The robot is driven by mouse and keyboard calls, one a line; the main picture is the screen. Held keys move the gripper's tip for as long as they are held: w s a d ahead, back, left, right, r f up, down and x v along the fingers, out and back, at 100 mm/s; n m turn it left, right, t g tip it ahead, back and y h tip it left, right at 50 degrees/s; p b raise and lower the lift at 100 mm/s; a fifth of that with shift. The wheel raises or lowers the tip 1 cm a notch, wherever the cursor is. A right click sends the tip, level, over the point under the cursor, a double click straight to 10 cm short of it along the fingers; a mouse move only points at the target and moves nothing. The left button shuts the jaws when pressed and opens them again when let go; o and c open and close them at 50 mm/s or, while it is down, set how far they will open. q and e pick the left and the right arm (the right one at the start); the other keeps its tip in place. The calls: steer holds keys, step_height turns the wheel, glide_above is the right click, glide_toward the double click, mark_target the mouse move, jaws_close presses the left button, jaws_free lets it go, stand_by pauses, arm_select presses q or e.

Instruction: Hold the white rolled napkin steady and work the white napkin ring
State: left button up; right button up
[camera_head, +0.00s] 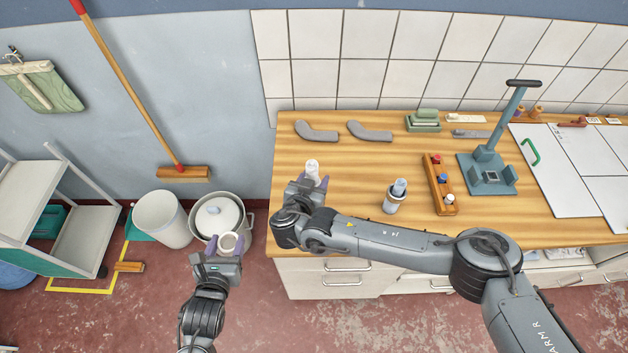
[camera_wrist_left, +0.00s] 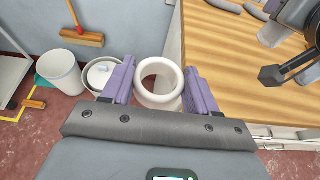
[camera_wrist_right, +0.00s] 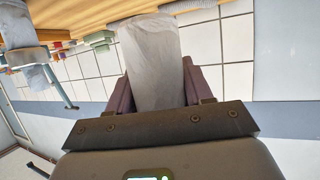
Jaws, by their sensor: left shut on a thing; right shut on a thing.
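The white napkin ring (camera_head: 229,242) is held in my left gripper (camera_head: 226,246), off the left front edge of the table. The left wrist view shows the ring (camera_wrist_left: 160,82) between the two purple fingers, its round opening facing up. My right gripper (camera_head: 312,181) is shut on the white rolled napkin (camera_head: 312,167) above the table's left end. The right wrist view shows the napkin (camera_wrist_right: 152,62) clamped between the fingers. The ring and the napkin are apart. The napkin's lower part is hidden by the gripper in the head view.
A white bin (camera_head: 162,220) and a lidded pot (camera_head: 218,216) stand on the floor at left.

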step_height(320, 180, down, 7)
stand_by(0.3)
stand_by(0.4)
steer(key=shift+f, duration=1.25)
steer(key=shift+f, duration=0.2)
steer(key=o, duration=0.9)
steer(key=shift+r, duration=0.3)
steer(key=shift+c, duration=0.3)
steer(key=c, duration=0.5)
